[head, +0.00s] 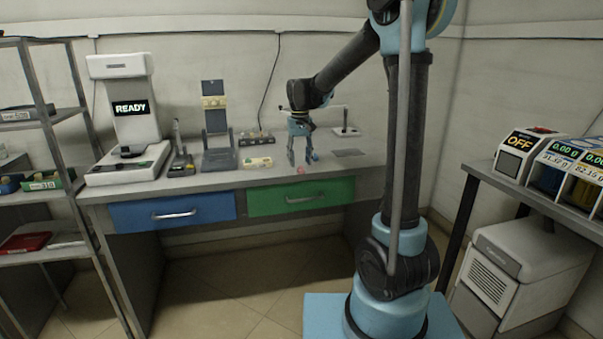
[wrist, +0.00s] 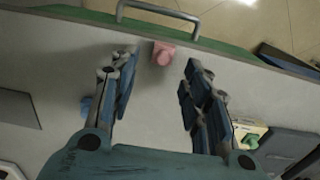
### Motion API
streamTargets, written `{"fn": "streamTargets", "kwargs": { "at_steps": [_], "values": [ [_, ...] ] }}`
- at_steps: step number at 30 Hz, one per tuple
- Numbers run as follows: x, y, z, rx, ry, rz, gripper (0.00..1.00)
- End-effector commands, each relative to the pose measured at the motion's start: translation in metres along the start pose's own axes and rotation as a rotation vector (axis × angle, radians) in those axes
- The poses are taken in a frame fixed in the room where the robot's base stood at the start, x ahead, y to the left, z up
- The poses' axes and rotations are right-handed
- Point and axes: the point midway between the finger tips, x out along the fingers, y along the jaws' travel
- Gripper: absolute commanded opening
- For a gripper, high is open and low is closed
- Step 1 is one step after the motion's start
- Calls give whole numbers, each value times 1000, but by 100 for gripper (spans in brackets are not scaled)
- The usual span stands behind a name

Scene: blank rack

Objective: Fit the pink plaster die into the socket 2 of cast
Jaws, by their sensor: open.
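The pink plaster die (head: 301,170) sits on the bench near its front edge, above the green drawer. In the wrist view the pink die (wrist: 163,53) shows between and just beyond my fingertips, apart from both. My gripper (head: 303,158) is open and empty above the bench, close to the die, and its two fingers (wrist: 158,72) point toward the bench's front edge in the wrist view. A cream block that looks like the cast (head: 257,162) lies left of the die. Part of it shows in the wrist view (wrist: 247,134); its sockets are too small to tell apart.
A grey stand (head: 217,158) and a white machine reading READY (head: 128,165) stand left on the bench. A dark flat pad (head: 348,153) lies right of my gripper. A small blue object (wrist: 86,105) is beside my left finger. The drawer handle (wrist: 158,12) juts below the edge.

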Motion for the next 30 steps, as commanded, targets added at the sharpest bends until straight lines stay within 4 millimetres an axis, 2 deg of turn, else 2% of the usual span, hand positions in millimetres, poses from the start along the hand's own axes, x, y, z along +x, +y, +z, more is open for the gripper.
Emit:
{"fn": "streamTargets", "kwargs": {
  "at_steps": [6,15,16,21,30],
  "values": [
    [24,0,0,0,0,0,43],
    [28,0,0,0,0,0,43],
    [28,0,0,0,0,0,41],
    [28,0,0,0,0,0,5],
    [28,0,0,0,0,0,4]
  ]
}}
